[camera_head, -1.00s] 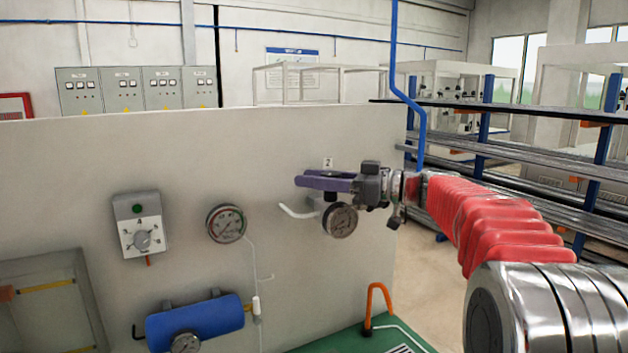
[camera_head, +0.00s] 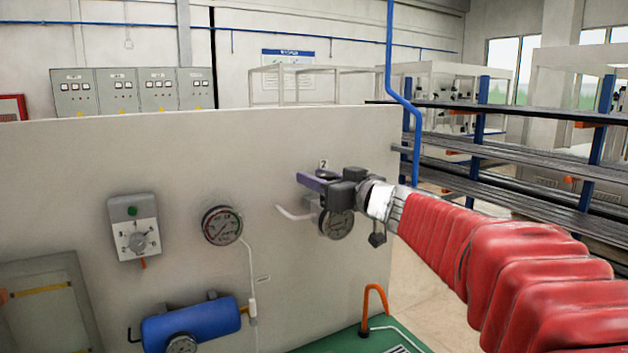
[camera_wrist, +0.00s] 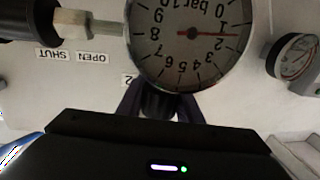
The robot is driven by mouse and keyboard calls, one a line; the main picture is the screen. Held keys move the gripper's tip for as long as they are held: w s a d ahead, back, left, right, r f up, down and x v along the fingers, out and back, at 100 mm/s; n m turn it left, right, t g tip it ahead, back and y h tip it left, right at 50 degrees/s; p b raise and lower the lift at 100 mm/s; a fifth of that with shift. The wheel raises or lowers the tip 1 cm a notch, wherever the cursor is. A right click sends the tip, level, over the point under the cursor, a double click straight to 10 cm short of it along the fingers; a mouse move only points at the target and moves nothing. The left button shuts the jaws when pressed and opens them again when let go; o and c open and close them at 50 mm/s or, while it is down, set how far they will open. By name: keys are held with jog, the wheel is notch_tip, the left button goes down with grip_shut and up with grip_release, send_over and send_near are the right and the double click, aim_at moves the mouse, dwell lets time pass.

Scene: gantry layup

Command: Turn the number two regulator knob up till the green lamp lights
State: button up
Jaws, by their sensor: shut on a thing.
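The number two regulator sits on the pale panel under a small "2" label (camera_head: 323,164). My gripper (camera_head: 318,180), with purple fingers, is at it from the right. In the wrist view the fingers (camera_wrist: 158,106) are shut on the dark regulator knob (camera_wrist: 158,103), mostly hidden by my gripper. Its round gauge (camera_head: 335,223) hangs just below; in the wrist view the upside-down gauge (camera_wrist: 185,60) has its needle between 1 and 2. The green lamp (camera_head: 132,211) on a box at the left looks dull green, with no clear glow.
A white-faced dial box (camera_head: 136,238), another gauge (camera_head: 222,226) and a blue tank (camera_head: 190,322) are on the panel at left. An orange hook (camera_head: 376,300) stands below. OPEN and SHUT labels (camera_wrist: 92,57) show in the wrist view.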

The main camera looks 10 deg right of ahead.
jog(key=shift+d+m+t+h, duration=0.15)
jog(key=shift+m+t+h, duration=0.35)
jog(key=shift+m+h, duration=0.45)
jog(key=shift+w+d+r+m+t+h, duration=0.2)
jog(key=shift+m+h, duration=0.3)
jog(key=shift+h, duration=0.45)
jog(key=shift+s+d+f+m+t+h, duration=0.1)
jog(key=shift+d+m+h, duration=0.25)
jog(key=shift+h, duration=0.55)
jog(key=o, duration=1)
jog(key=shift+a, duration=0.15)
jog(key=shift+o, duration=0.2)
jog(key=s+d, duration=0.1)
jog(key=s, duration=1.2)
jog(key=shift+s+d, duration=0.3)
jog(key=shift+d, duration=0.1)
jog(key=shift+c, duration=0.2)
